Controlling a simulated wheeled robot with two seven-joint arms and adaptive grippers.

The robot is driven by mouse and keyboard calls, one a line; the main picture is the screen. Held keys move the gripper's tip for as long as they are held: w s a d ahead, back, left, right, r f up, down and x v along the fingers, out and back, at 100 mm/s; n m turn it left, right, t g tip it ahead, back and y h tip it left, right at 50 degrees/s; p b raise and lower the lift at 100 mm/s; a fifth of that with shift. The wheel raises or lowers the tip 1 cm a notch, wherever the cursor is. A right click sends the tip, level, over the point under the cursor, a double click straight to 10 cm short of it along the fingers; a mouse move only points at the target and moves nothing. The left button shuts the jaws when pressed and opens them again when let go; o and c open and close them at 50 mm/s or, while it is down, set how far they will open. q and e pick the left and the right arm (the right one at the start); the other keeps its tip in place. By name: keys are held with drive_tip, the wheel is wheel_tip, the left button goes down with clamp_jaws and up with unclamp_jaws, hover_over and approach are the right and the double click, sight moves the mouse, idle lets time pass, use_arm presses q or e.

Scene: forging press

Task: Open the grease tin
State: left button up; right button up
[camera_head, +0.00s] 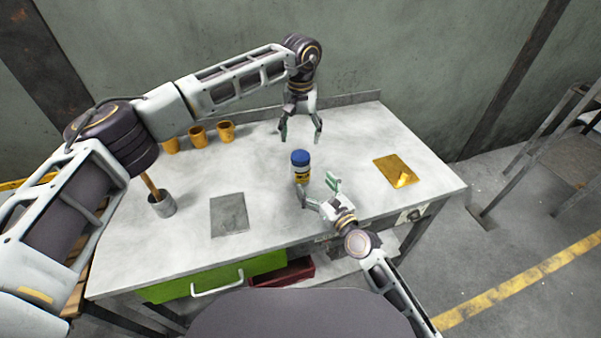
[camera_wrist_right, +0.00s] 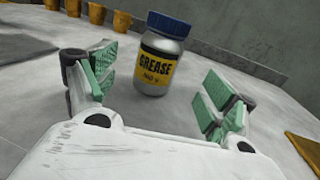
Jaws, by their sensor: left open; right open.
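The grease tin (camera_head: 301,170) stands upright on the grey table (camera_head: 260,170), near its middle. It has a grey body with a yellow and black label, and its blue lid (camera_head: 300,157) is on. In the right wrist view the tin (camera_wrist_right: 157,62) stands ahead of the fingers, apart from them. My right gripper (camera_head: 321,192) is open and empty, low in front of the tin, with green finger pads. My left gripper (camera_head: 300,133) is open and empty, above the table behind the tin, fingers pointing down and not touching it.
Several yellow cups (camera_head: 197,136) stand at the back left. A metal pot with a wooden-handled tool (camera_head: 162,205) stands at the left. A grey plate (camera_head: 229,214) lies left of the tin and a gold sheet (camera_head: 394,171) lies right. A green drawer (camera_head: 215,281) is below.

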sight(305, 174)
drive_tip(key=shift+x, duration=4.5)
drive_tip(key=shift+c, duration=0.3)
clamp_jaws()
use_arm(q)
drive_tip(key=shift+m, duration=2.2)
drive_tip(key=shift+f, duration=0.1)
drive_tip(key=shift+f, duration=3.85)
